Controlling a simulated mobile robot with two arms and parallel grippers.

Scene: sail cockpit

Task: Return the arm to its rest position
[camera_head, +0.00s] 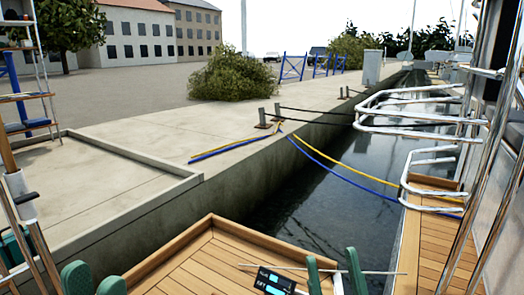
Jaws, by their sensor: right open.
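My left gripper (95,281) shows at the bottom left as two green fingertips with a gap between them. It is open, and I see nothing between the tips. My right gripper (334,272) shows at the bottom centre, its two green fingers apart. It is open over the edge of the wooden cockpit deck (205,262). A thin pale rod (385,273) runs across at the height of the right fingers; I cannot tell whether it touches them. The arms behind both grippers are mostly cut off by the bottom edge.
A dark device with light-blue markings (275,281) is left of my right gripper. A blue line (345,180) and a yellow line (340,163) cross the water (300,200) from the quay (150,135). White metal rails (400,125) stand at right.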

